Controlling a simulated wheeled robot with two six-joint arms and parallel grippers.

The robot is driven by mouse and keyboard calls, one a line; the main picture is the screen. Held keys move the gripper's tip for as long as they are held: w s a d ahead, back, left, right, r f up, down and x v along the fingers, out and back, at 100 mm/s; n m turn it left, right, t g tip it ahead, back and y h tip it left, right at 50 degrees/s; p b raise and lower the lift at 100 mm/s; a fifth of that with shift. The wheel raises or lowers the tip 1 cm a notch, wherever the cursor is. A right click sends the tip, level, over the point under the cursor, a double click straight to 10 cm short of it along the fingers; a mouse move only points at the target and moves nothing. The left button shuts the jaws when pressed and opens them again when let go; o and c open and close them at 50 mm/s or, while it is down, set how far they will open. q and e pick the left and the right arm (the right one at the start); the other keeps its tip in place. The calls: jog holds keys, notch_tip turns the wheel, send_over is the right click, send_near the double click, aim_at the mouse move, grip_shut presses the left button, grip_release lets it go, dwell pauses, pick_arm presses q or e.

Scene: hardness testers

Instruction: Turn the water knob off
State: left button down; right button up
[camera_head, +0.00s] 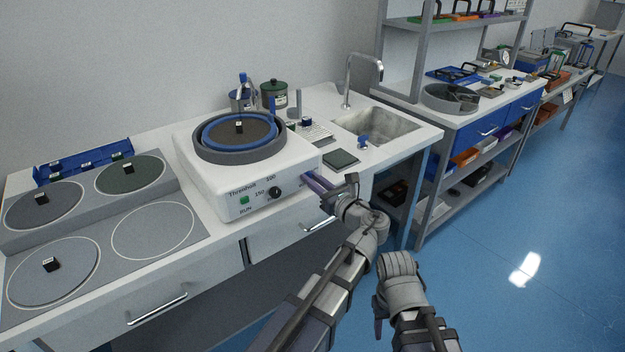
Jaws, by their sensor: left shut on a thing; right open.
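The white grinding machine (225,185) stands on the bench, with a green button (244,200) and a black knob (275,192) on its front panel. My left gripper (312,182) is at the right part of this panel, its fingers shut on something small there. The fingers cover the thing they hold, so I cannot make out the water knob or its angle.
A sink (375,128) with a tall faucet (365,75) and a small blue-topped fitting (362,142) lies right of the machine. A dark square pad (341,159) lies near the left gripper. Drawer handles (157,308) stick out below. The blue floor (500,220) at right is clear.

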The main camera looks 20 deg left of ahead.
pick_arm(q)
jog(key=shift+n, duration=0.3)
jog(key=shift+s+a+f+n, duration=0.1)
jog(key=shift+f+n, duration=0.05)
jog(key=shift+n, duration=4.15)
jog(key=shift+s+f+n, duration=0.1)
jog(key=shift+n, duration=4.2)
jog(key=c, duration=0.9)
grip_release()
jog(key=shift+o, duration=0.2)
jog(key=shift+s, duration=0.1)
